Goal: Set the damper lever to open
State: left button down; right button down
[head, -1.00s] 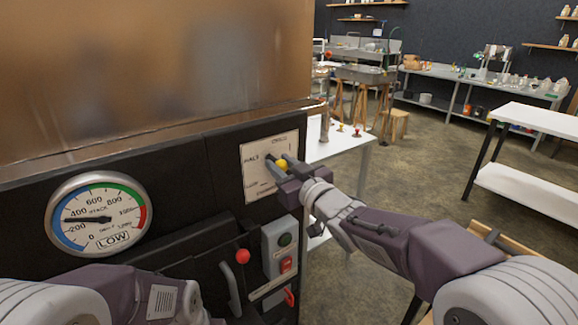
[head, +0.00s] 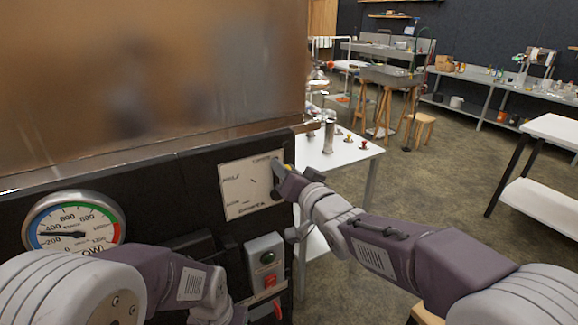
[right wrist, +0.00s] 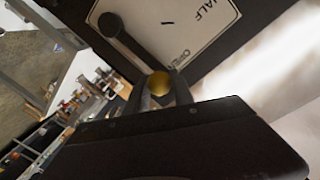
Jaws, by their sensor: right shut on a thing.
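The damper plate (head: 238,190) is a white lettered panel on the black evaporator front, and it also shows in the right wrist view (right wrist: 190,22). The knob is close to the word OPEN on the plate. My right gripper (head: 284,172) is shut on the knob at the plate's right side, with a finger on each side of it in the right wrist view (right wrist: 163,92). In the head view the fingers hide most of the lever. My left arm shows at lower left, but its gripper is not visible.
A white table (head: 345,155) with small items stands just behind my right gripper. Open floor lies to the right.

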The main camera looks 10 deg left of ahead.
jog(key=shift+w+d, duration=0.15)
jog(key=shift+d, duration=0.05)
jog(key=shift+m, duration=0.3)
jog(key=c, duration=1.1)
grip_release()
jog(key=v, duration=0.9)
